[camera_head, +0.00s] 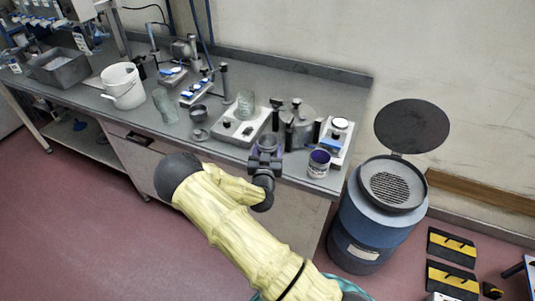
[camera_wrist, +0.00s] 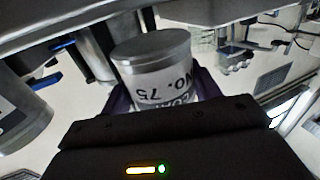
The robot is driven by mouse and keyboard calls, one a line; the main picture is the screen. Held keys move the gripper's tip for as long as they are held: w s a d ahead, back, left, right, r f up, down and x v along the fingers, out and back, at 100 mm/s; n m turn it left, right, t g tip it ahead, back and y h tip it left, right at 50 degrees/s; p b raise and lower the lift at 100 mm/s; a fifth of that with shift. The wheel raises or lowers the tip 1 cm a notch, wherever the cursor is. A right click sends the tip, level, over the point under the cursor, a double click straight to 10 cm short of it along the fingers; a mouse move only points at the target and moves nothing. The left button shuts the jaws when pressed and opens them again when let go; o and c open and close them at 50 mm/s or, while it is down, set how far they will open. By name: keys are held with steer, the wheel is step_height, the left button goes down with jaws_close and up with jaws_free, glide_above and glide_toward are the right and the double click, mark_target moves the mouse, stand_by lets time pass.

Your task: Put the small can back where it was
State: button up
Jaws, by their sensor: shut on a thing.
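The small can (camera_wrist: 158,75) has a grey metal top face and a white label with black print, which reads upside down in the wrist view. My gripper (camera_wrist: 165,98) is shut on it, with a dark purple finger on each side. In the head view my gripper (camera_head: 267,146) is at the front edge of the grey bench (camera_head: 235,157), and the can in it is mostly hidden. I cannot tell whether the can touches the bench.
A white tub with a purple top (camera_head: 319,163) stands right of my gripper.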

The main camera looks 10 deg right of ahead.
steer(key=shift+f, duration=1.1)
steer(key=shift+f, duration=0.25)
steer(key=o, duration=1.1)
steer(key=shift+r, duration=0.1)
